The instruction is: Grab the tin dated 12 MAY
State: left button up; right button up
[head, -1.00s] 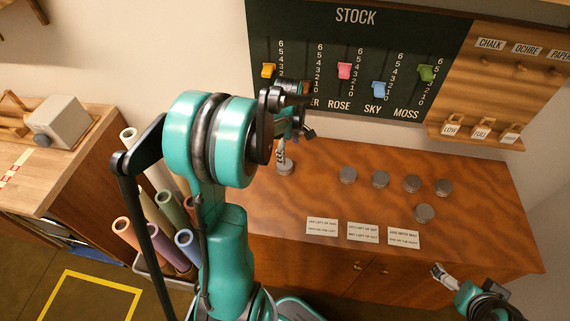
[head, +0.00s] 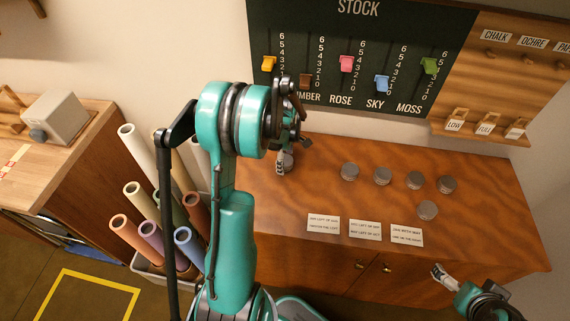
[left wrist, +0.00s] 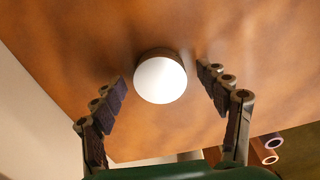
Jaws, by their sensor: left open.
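My left gripper (head: 282,165) is open at the left end of the brown table, close to a round grey tin (head: 288,160) that it partly hides. In the left wrist view this tin (left wrist: 160,80) shows a plain pale top and lies between the two spread fingers of the gripper (left wrist: 162,82), with a gap on each side. Several other grey tins stand further right, including one at the row's left end (head: 349,171), one at its right end (head: 447,184) and one in front (head: 427,210). I can read no date on any tin. My right gripper (head: 440,272) is at the table's front edge; its jaws are unclear.
Three white cards lie along the table (head: 480,230) front: left (head: 323,223), middle (head: 365,230) and right (head: 406,235); their small print is unreadable. A stock board (head: 330,60) hangs behind. Coloured rolls (head: 140,155) stand in a bin on the left.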

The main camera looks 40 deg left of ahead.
pick_arm(q)
jog(key=shift+r, duration=0.1)
jog(key=c, duration=1.3)
